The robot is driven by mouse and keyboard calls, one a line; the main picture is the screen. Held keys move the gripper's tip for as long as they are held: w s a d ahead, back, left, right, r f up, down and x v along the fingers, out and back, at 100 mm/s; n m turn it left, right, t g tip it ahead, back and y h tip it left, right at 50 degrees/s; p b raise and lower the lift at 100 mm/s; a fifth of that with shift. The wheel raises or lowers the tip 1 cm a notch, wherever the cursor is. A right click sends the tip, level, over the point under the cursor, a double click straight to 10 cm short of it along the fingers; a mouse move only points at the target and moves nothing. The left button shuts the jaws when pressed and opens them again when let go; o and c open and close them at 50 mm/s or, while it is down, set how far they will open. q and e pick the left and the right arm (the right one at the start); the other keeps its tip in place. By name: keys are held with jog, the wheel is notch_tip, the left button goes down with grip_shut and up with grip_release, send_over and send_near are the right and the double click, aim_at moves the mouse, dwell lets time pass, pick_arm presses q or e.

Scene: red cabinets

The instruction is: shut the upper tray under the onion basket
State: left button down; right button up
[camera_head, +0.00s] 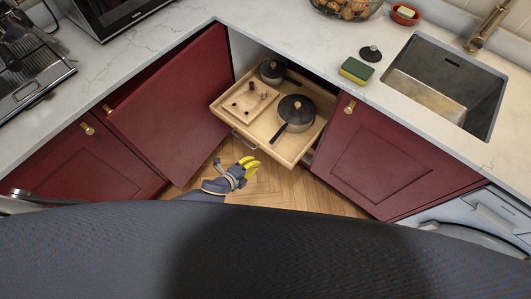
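The upper tray (297,148) is a pale wooden tray pulled out of the corner cabinet, with a metal bar handle (244,139) on its front. It carries a dark lidded pot (297,108), a smaller pan (271,70) behind it and a wooden board with pegs (240,112). The onion basket (347,9) stands on the counter above, cut by the top edge. My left gripper (254,166), with yellow fingers, is in front of and below the tray front, near the handle and apart from it. Its finger gap is unclear at this size. My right gripper is out of view.
A red cabinet door (172,105) stands open left of the tray. A red cabinet front (365,150) is close on its right. The counter holds a sponge (356,70), a dark knobbed lid (370,53) and a sink (446,85). Wooden floor (290,190) lies open below.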

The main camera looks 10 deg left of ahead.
aim_at(268, 151)
pick_arm(q)
jog(key=x, duration=0.4)
jog(key=r+x, duration=0.1)
jog(key=x, duration=0.2)
jog(key=shift+w+d+r, duration=0.1)
jog(key=shift+w+d, duration=0.05)
jog(key=shift+w, duration=0.15)
jog(key=shift+w+d, duration=0.35)
jog(key=shift+w, duration=0.2)
jog(key=shift+w, duration=0.1)
